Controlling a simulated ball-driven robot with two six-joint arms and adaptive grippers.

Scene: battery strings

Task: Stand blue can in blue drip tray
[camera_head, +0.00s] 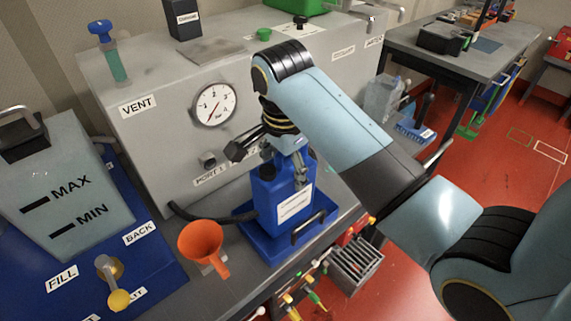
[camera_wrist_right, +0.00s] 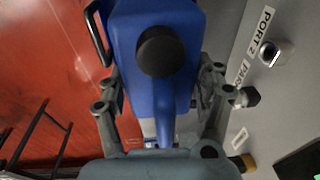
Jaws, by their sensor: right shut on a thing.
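The blue can (camera_head: 266,192) stands about upright, with a white label on its front and a black cap. In the head view it is over or inside the blue drip tray (camera_head: 277,250); whether its base touches the tray floor is hard to tell. My right gripper (camera_head: 284,160) is at the top of the can. In the right wrist view the fingers of my right gripper (camera_wrist_right: 165,100) are on both sides of the blue can (camera_wrist_right: 150,20), shut on its handle part below the black cap. My left gripper is not in view.
An orange funnel (camera_head: 202,240) stands left of the tray. The grey cabinet with the pressure gauge (camera_head: 215,104) rises behind the can. A black hose (camera_head: 205,216) runs close to the tray's left side. A grey tank (camera_head: 62,190) stands far left. Red floor lies right of the bench.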

